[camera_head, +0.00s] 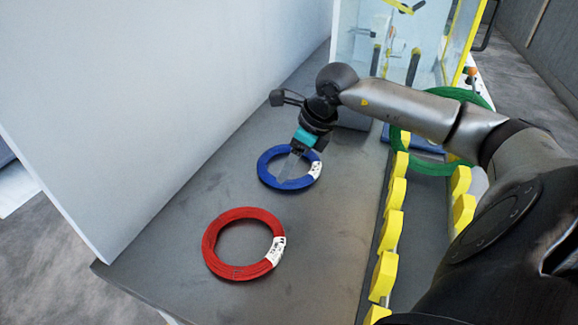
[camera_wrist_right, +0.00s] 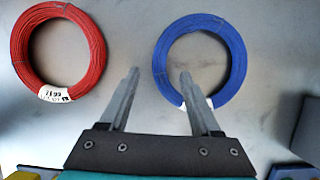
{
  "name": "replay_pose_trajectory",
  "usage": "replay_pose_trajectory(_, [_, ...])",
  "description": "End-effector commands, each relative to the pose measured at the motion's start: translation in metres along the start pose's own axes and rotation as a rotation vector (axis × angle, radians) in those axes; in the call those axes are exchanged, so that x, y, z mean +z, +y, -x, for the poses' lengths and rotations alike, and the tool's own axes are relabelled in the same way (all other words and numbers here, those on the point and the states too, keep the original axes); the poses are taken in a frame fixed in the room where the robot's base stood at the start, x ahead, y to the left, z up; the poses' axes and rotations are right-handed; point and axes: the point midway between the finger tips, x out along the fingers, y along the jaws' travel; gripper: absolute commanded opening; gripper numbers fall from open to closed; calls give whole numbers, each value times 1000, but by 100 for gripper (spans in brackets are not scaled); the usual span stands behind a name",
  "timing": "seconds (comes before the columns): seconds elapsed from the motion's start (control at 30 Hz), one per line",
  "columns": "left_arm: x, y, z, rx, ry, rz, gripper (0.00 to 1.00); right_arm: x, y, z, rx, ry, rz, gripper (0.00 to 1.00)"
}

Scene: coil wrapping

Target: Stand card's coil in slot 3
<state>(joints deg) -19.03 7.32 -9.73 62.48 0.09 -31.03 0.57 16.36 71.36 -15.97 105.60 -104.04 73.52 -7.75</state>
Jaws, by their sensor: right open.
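A blue coil (camera_head: 266,177) with a white label lies flat on the grey table; it also shows in the right wrist view (camera_wrist_right: 236,60). A red coil (camera_head: 212,243) with a white label lies flat nearer the front, and it shows at upper left in the right wrist view (camera_wrist_right: 20,40). A green coil (camera_head: 478,97) is at the yellow-divided rack (camera_head: 391,230), partly hidden by my right arm. My right gripper (camera_head: 291,168) is open and empty, over the blue coil; its fingers (camera_wrist_right: 160,78) point down, one overlapping the coil's label. No card is readable, and slot numbers are not visible.
A pale wall panel (camera_head: 150,110) borders the table on the left. A clear, yellow-edged enclosure (camera_head: 380,35) stands at the back. My right arm crosses over the rack. The table between the red coil and the rack is clear.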

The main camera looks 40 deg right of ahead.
Motion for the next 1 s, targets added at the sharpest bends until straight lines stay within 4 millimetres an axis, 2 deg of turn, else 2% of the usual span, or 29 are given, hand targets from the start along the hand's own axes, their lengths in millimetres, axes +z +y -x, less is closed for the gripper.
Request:
replay_pose_trajectory(0.4, [-26,11,13,14,7,5,50,2,1,-44,2,0,-2,64])
replay_pose_trajectory(0.77, [-29,12,16,16,5,6,50,2,1,-48,1,1,0,64])
replay_pose_trajectory(1.0, [-28,12,16,16,5,6,50,2,1,-48,1,1,-1,38])
